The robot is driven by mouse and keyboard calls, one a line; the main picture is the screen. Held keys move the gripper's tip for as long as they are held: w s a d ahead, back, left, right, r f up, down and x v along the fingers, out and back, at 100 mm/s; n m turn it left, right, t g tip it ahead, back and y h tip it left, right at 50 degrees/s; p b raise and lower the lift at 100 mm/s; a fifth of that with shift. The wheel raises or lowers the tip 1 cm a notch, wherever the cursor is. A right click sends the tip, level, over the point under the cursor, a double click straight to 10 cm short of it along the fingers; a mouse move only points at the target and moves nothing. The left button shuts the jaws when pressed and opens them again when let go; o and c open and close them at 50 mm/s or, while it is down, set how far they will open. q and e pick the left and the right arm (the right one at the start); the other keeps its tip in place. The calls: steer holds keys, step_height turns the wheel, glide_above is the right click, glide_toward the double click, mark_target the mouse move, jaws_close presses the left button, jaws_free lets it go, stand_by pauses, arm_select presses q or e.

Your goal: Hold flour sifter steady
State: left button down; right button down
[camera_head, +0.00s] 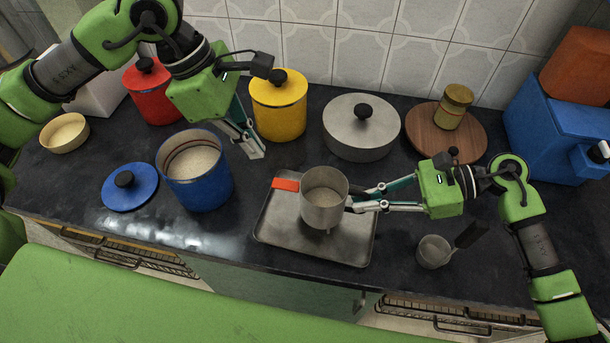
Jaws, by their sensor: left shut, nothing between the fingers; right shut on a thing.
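A steel flour sifter (323,207), a metal cup with pale flour in it, is upright over the grey metal tray (350,249). My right gripper (352,200) reaches in from the right and is shut on the sifter at its right side. I cannot tell whether the sifter touches the tray. My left gripper (256,153) is shut and empty. It points down between the open blue canister (203,189) and the yellow canister (279,118). The blue canister holds flour.
The blue lid (130,187) lies left of its canister. A red canister (148,105), a grey lidded pot (360,139) and a wooden board (478,138) with a jar stand behind. A small steel scoop (434,251) lies at right. A blue box (545,130) stands at far right.

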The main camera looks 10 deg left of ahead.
mark_target(279, 183)
arm_select(q)
steer(key=d+r+m+y, duration=0.1)
steer(key=d+r+y, duration=0.2)
steer(key=r, duration=0.2)
steer(key=shift+w+d+r+g+y, duration=0.3)
steer(key=shift+d+y, duration=0.1)
step_height(279, 183, down, 14)
steer(key=shift+f, duration=0.1)
stand_by(0.5)
stand_by(0.3)
